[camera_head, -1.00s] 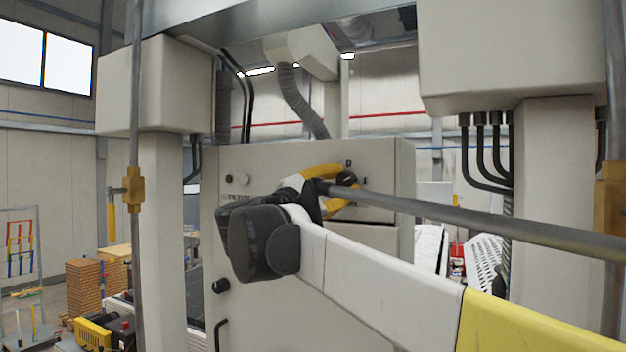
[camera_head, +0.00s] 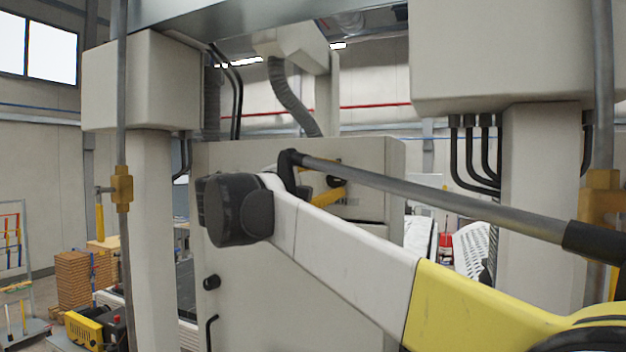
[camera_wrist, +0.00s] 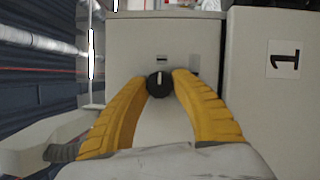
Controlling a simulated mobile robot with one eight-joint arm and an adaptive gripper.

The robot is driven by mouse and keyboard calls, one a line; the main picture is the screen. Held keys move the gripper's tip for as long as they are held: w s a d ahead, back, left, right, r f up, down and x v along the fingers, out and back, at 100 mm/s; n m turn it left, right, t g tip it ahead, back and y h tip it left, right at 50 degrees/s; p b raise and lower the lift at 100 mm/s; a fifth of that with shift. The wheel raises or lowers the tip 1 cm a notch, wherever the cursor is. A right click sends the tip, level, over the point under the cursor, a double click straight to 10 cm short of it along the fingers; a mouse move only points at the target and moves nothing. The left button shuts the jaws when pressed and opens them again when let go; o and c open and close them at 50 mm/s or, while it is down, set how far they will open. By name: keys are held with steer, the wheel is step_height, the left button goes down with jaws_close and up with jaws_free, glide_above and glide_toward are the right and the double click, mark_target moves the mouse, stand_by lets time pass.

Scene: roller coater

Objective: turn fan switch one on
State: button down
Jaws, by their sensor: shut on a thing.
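The fan switch is a round black knob (camera_wrist: 160,85) with a white mark, on a pale cabinet face in the wrist view. The white mark looks about upright in that view. My gripper (camera_wrist: 164,77) has its two yellow fingers on either side of the knob, shut on it. In the head view, my gripper (camera_head: 331,187) is at the upper part of the cabinet front (camera_head: 250,165), mostly hidden behind my arm. A yellow finger and dark parts show there, and the knob's setting cannot be made out.
Pale columns (camera_head: 152,220) stand left and right of the cabinet. Thin metal pipes (camera_head: 122,90) run upright in front. Brown stacked blocks (camera_head: 72,278) are at lower left.

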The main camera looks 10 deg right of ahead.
steer(key=c, duration=1)
jaws_free()
steer(key=shift+d, duration=0.1)
steer(key=shift+c, duration=0.2)
steer(key=r+v, duration=0.1)
steer(key=v, duration=1.1)
steer(key=shift+f, duration=0.4)
